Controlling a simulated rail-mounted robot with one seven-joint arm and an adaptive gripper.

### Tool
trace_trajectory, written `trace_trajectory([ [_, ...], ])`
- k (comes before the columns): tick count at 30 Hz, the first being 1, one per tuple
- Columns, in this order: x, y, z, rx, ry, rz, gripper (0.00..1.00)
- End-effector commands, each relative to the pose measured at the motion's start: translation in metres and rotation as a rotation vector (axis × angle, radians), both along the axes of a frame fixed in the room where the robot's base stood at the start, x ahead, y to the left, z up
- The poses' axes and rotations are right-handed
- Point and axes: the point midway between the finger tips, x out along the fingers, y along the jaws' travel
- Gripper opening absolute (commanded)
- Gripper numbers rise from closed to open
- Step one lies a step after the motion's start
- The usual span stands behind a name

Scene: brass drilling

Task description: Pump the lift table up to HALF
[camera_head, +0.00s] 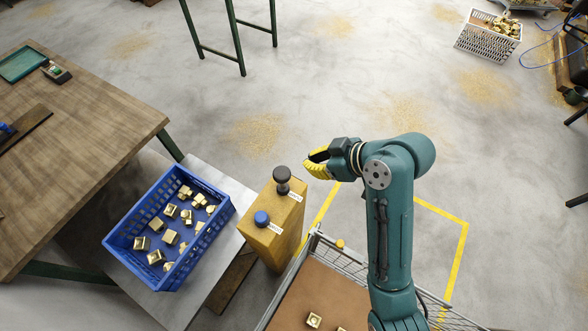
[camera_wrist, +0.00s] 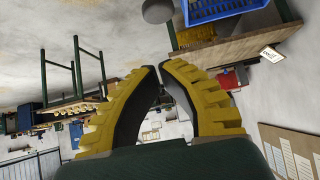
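The lift table's grey metal top (camera_head: 222,178) carries a blue crate (camera_head: 133,257) of brass parts. A yellow-brown pedestal (camera_head: 287,228) stands to its right. It bears a black knob (camera_head: 282,175) on a short stem and a blue round button (camera_head: 262,218), each beside a small white label too small to read. My gripper (camera_head: 309,164) is to the right of the black knob, apart from it. In the wrist view, its yellow fingers (camera_wrist: 159,68) nearly meet at the tips, with nothing between them. The crate also shows there at the top (camera_wrist: 222,8). No height marking is readable.
A wooden workbench (camera_head: 85,125) is at left. A wire-sided cart with a brown bed (camera_head: 300,290) stands below my arm. A white basket of brass parts (camera_head: 488,40) is at the far upper right. The floor beyond the pedestal is clear, with scattered shavings.

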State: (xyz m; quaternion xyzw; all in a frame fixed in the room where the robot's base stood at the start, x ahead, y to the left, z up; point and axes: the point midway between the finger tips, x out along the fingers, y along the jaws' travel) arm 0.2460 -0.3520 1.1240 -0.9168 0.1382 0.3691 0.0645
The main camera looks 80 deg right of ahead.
Motion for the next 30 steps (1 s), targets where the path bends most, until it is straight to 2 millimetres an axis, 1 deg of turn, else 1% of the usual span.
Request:
trace_trajectory([
  [1,0.002,0.002,-0.001,-0.032,-0.009,0.008,0.0],
  [2,0.004,0.002,0.004,-0.047,-0.016,0.012,0.0],
  [8,0.006,0.003,0.008,-0.05,-0.018,0.018,0.0],
  [14,0.007,0.003,0.006,-0.049,-0.018,0.019,0.0],
  [17,0.014,0.001,-0.001,-0.047,-0.018,0.021,0.0],
  [20,0.027,-0.002,-0.014,-0.047,-0.017,0.022,0.0],
  [30,0.08,-0.02,-0.063,-0.048,-0.018,0.021,0.0],
])
